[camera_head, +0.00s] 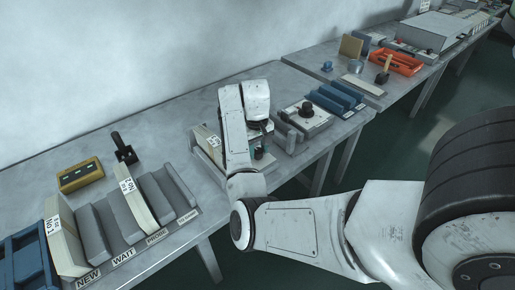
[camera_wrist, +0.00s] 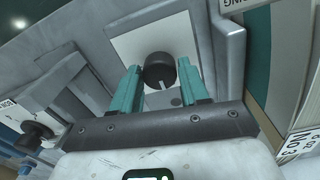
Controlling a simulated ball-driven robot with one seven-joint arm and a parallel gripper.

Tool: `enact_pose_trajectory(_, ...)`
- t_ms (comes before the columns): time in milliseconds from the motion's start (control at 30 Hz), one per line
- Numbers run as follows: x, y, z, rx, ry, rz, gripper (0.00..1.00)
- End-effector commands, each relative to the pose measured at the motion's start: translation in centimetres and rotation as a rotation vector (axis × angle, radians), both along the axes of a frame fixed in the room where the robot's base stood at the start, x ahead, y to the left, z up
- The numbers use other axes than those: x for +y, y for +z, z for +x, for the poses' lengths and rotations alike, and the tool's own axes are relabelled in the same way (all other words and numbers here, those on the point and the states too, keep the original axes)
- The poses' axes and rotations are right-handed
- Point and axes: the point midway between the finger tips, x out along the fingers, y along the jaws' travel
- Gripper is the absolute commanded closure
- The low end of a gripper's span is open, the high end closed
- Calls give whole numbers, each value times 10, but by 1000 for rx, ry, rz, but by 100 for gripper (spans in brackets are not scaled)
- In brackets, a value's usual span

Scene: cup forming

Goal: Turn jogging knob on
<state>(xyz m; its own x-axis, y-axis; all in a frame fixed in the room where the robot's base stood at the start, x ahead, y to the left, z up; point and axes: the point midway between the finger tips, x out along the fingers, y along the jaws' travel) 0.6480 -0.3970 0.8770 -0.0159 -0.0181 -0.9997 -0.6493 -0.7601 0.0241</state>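A round black knob (camera_wrist: 160,70) with a white pointer line sits on a pale square panel (camera_wrist: 120,42) in the wrist view. I take it for the jogging knob; no label on it is readable. My gripper (camera_wrist: 158,64) has two teal fingers, spread apart, one at each side of the knob. The knob shows between the fingertips; I cannot tell whether they touch it. The pointer line points down and slightly right in the picture.
A pale box with a black knob (camera_head: 307,109) stands right of my arm. Blue blocks (camera_head: 336,98) lie farther right, and grey and cream binders (camera_head: 125,212) stand at the left. A yellow box (camera_head: 80,175) lies behind them. The table (camera_head: 185,115) is bare near the wall.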

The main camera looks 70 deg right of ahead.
Motion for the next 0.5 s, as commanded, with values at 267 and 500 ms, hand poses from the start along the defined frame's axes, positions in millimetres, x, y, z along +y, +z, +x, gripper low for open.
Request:
enact_pose_trajectory(267,0,0,0,0,0,0,83)
enact_pose_trajectory(500,0,1,0,0,-5,0,91)
